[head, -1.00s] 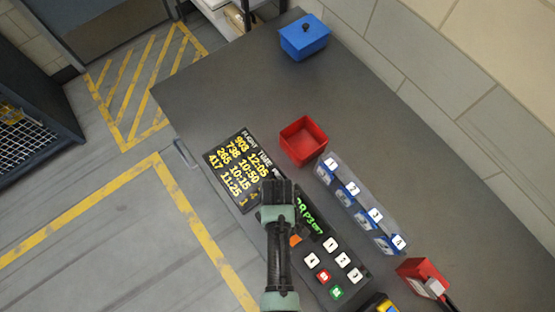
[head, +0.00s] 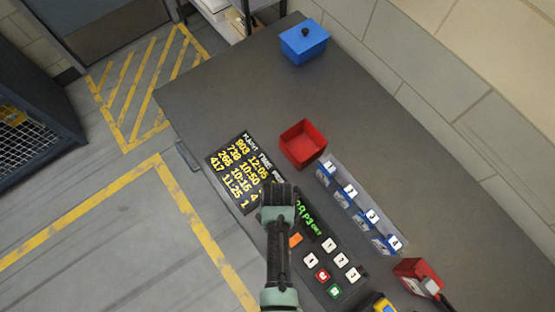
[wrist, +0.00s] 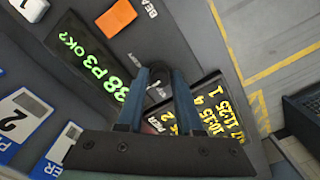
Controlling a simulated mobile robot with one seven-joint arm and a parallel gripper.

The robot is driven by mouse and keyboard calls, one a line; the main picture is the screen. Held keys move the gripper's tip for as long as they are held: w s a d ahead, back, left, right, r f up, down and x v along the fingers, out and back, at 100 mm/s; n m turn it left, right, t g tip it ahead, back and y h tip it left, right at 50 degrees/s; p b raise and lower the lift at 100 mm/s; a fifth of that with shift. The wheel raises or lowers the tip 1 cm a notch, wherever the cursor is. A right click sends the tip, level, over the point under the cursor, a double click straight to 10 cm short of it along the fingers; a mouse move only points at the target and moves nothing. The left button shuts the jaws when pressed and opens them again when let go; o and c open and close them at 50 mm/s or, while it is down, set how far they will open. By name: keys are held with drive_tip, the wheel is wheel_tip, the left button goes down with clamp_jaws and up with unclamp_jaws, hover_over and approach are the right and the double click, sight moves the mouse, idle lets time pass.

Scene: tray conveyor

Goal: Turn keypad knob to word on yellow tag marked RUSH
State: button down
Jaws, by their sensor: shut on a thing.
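The dark keypad (head: 352,270) lies on the grey counter, with white numbered keys, a red and a green key, an orange button (head: 295,240) and a green-lettered display (head: 308,216). My gripper (head: 277,190) is at the keypad's upper left end and hides the knob in the head view. In the wrist view, my gripper's blue fingers (wrist: 160,82) are shut on a dark knob (wrist: 157,92) beside the display (wrist: 92,65). The knob's pointer and the words around it are mostly hidden. I cannot make out a yellow tag marked RUSH.
A flight board (head: 240,168) with yellow text adjoins the keypad. A red open box (head: 303,145), a rack (head: 362,212) of numbered blue cards and a red item (head: 418,276) are close by. A blue lidded box (head: 304,42) stands far off. The upper middle counter is clear.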

drive_tip(key=shift+m, duration=0.5)
drive_tip(key=c, duration=0.6)
unclamp_jaws()
drive_tip(key=shift+o, duration=0.2)
wheel_tip(320, 180, up, 13)
drive_tip(key=shift+b, duration=0.4)
